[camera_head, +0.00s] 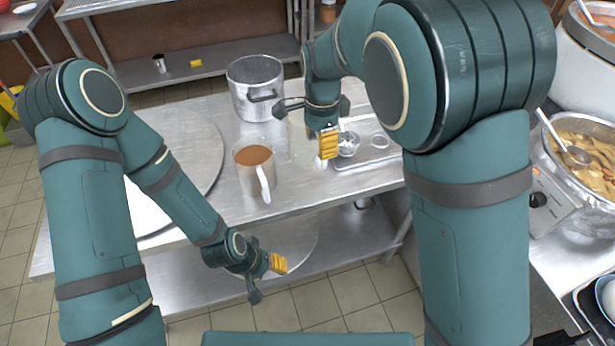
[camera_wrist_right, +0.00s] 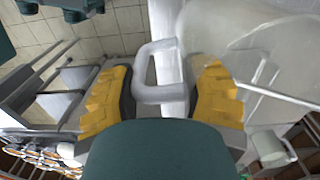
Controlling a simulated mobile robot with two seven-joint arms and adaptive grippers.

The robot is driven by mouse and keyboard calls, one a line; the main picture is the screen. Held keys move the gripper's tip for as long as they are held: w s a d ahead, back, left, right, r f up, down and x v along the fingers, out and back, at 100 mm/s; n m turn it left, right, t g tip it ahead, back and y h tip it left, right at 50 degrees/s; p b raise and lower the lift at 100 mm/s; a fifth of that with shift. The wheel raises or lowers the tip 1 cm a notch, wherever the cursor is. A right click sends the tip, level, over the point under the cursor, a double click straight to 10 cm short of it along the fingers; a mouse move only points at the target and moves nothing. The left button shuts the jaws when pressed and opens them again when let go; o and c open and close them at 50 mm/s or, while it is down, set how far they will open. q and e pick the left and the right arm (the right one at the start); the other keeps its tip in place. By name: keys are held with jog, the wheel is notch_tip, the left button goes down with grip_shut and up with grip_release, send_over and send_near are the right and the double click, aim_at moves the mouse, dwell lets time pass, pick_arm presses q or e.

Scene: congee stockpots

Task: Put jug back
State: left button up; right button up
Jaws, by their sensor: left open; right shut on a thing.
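A clear, empty-looking jug (camera_wrist_right: 235,40) fills the upper right of the right wrist view, with its pale handle (camera_wrist_right: 143,72) between the yellow fingers. My right gripper (camera_head: 328,142) is shut on that handle; the fingers also show in the wrist view (camera_wrist_right: 160,96). In the head view it is above the back right of the steel table, and the clear jug is hard to make out there. A second jug (camera_head: 254,158) with brown liquid stands upright on the table, handle toward the front. My left gripper (camera_head: 265,266) is open and empty, in front of the table's front edge.
A steel stockpot (camera_head: 252,100) stands behind the brown-filled jug. A tray (camera_head: 375,158) with a small bowl (camera_head: 347,143) lies by my right gripper. A large round disc (camera_head: 205,150) lies at the left. A food-filled pot (camera_head: 590,165) stands far right.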

aim_at(317, 161)
jog(key=shift+w+a+r+m, duration=0.1)
jog(key=shift+a+r+m, duration=0.05)
jog(key=shift+a+m, duration=0.15)
notch_tip(317, 161, down, 10)
jog(key=b, duration=0.2)
jog(key=shift+r+b, duration=0.15)
jog(key=shift+b, duration=0.25)
jog(key=o, duration=1.3)
jog(key=shift+f, duration=0.2)
jog(key=shift+c, duration=0.2)
jog(key=shift+r, duration=0.15)
notch_tip(317, 161, up, 12)
jog(key=p, duration=0.3)
jog(key=shift+w, duration=0.15)
